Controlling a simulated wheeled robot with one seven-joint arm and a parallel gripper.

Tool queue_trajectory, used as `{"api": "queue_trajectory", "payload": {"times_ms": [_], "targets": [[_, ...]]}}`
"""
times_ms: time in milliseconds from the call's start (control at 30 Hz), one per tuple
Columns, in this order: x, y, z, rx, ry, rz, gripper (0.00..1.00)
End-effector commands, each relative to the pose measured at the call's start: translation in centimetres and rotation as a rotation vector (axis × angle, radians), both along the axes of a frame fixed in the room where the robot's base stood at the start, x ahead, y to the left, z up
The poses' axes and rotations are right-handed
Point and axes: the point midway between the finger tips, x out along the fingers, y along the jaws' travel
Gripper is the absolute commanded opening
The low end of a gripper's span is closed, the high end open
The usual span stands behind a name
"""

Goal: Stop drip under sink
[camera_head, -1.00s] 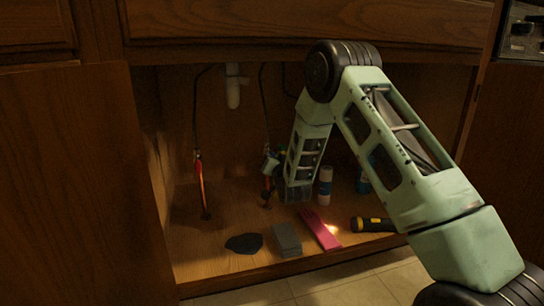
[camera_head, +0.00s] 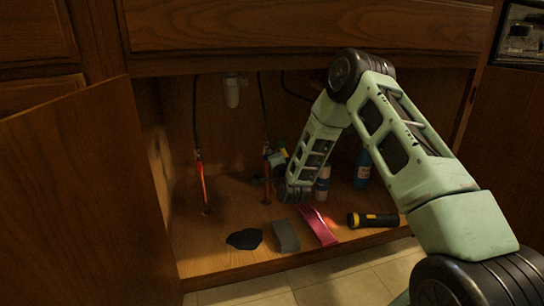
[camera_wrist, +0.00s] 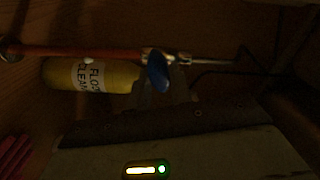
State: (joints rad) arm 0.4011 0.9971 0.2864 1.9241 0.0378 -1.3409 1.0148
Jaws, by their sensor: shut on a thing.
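Two copper-coloured pipes rise from the cabinet floor with dark hoses above them, the left pipe (camera_head: 203,185) and the right pipe (camera_head: 266,172). In the wrist view a copper pipe (camera_wrist: 85,52) runs across the picture to a metal fitting with a blue valve handle (camera_wrist: 158,72). My gripper (camera_wrist: 164,88) is shut at this blue handle, its dark fingers partly hidden in shadow. In the head view my wrist covers most of the gripper, which is beside the right pipe. I cannot see any drip or water.
A yellow floor cleaner bottle (camera_wrist: 105,76) lies close behind the valve in the wrist view. A spray can (camera_head: 322,186) and blue bottle (camera_head: 362,168) stand right of my wrist. A dark cloth (camera_head: 244,239), grey sponge (camera_head: 285,236), pink glove (camera_head: 319,227) and flashlight (camera_head: 373,220) lie in front.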

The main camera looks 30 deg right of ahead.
Motion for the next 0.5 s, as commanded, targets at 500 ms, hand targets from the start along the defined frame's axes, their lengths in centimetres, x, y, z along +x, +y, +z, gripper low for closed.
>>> {"api": "queue_trajectory", "payload": {"times_ms": [500], "targets": [[-0.09, 0.11, -0.21, 0.059, -0.013, 0.002, 0.0]]}}
